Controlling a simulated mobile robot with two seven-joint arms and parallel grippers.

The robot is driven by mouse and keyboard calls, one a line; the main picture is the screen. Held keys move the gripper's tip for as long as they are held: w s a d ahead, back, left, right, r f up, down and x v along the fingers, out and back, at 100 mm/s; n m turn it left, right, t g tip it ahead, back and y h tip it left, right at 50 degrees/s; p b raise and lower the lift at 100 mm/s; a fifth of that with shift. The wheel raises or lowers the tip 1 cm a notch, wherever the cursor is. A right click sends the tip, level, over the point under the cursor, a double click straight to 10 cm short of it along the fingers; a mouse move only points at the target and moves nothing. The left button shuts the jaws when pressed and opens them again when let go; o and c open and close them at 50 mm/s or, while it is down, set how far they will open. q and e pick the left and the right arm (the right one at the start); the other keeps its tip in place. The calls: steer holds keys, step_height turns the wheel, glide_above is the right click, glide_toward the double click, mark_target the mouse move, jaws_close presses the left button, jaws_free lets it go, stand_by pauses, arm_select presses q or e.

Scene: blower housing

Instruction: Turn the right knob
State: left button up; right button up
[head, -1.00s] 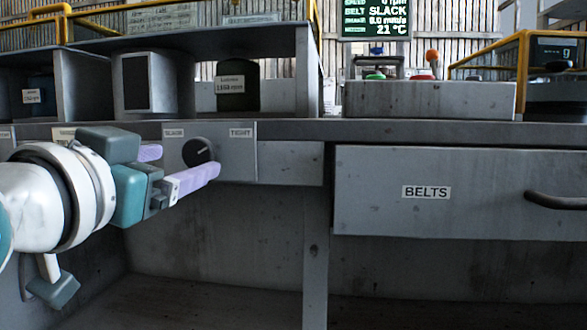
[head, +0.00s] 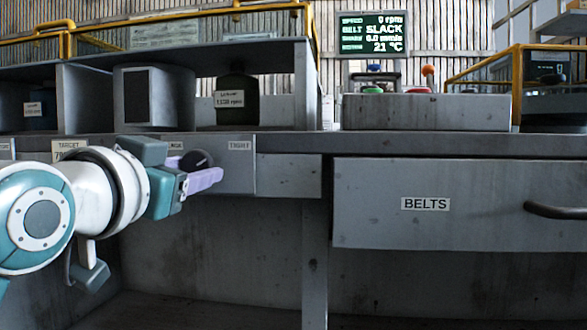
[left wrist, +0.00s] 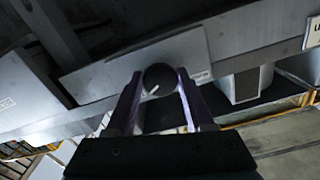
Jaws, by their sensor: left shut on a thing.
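The right knob (head: 195,159) is a dark round dial on a grey panel below the shelf. The panel has a TIGHT label (head: 239,146) at its right; the label at its left is partly covered by my gripper. My left gripper (head: 207,176), with lilac fingers, reaches the knob from the left and partly hides it. In the left wrist view the knob (left wrist: 158,80) sits between the two fingertips, which are shut on it. A pale pointer mark shows on its face. My right gripper is not in view.
A screen (head: 372,35) reads 0 rpm, belt SLACK and 21 °C. A TARGET label (head: 70,147) is left of my gripper. The BELTS drawer (head: 470,205) with a dark handle is at the right. A button box (head: 426,109) stands on the bench above it.

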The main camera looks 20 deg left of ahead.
arm_select(q)
jaws_close()
steer(key=shift+r+m+p, duration=0.2)
steer(key=shift+m+p, duration=0.4)
steer(key=shift+p, duration=0.4)
steer(key=m+p, duration=0.3)
steer(key=shift+r+p, duration=0.1)
steer(key=shift+p, duration=0.25)
steer(key=shift+a+m+p, duration=0.1)
steer(key=shift+m+p, duration=0.8)
steer(key=shift+p, duration=0.05)
steer(key=shift+m+p, duration=0.5)
steer(key=shift+m, duration=0.3)
steer(key=shift+f, duration=0.2)
steer(key=o, duration=0.6)
jaws_free()
